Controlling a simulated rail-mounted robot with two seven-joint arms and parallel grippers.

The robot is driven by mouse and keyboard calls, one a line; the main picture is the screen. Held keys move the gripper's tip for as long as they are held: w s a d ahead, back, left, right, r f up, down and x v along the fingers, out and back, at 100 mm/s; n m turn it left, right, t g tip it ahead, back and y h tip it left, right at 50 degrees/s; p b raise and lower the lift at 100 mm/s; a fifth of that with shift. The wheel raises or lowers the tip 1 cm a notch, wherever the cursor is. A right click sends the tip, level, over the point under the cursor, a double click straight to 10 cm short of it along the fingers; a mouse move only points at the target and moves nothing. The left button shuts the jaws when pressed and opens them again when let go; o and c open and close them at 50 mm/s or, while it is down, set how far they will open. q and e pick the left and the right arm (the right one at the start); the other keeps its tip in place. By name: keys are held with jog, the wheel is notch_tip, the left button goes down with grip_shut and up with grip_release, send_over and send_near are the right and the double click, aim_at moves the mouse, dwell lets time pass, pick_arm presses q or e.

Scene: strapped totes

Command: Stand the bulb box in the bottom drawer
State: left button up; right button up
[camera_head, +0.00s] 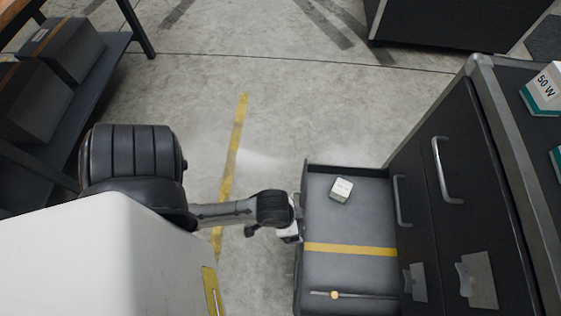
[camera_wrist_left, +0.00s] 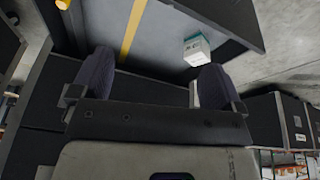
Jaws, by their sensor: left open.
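The bottom drawer (camera_head: 317,215) is pulled open from the dark cabinet. A small white bulb box (camera_head: 341,189) lies inside it, in the far part beyond a yellow stripe. In the left wrist view the box (camera_wrist_left: 197,49) shows a teal band; I cannot tell whether it is upright. My left gripper (camera_head: 295,231) is at the drawer's front edge, to the left of the box and apart from it. Its two fingers (camera_wrist_left: 155,78) are spread with no box between them; I cannot tell whether they touch the drawer front. My right gripper is not in view.
A thin rod with a yellow knob (camera_head: 334,295) lies in the near part of the drawer. Boxes marked 50 W (camera_head: 543,88) stand on the cabinet top. A shelf with dark totes (camera_head: 62,55) stands at far left. The floor beyond the drawer is clear.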

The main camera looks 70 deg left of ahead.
pick_arm(q)
jog(key=shift+y, duration=0.4)
jog(key=s+a+r, duration=0.2)
jog(key=shift+s, duration=0.4)
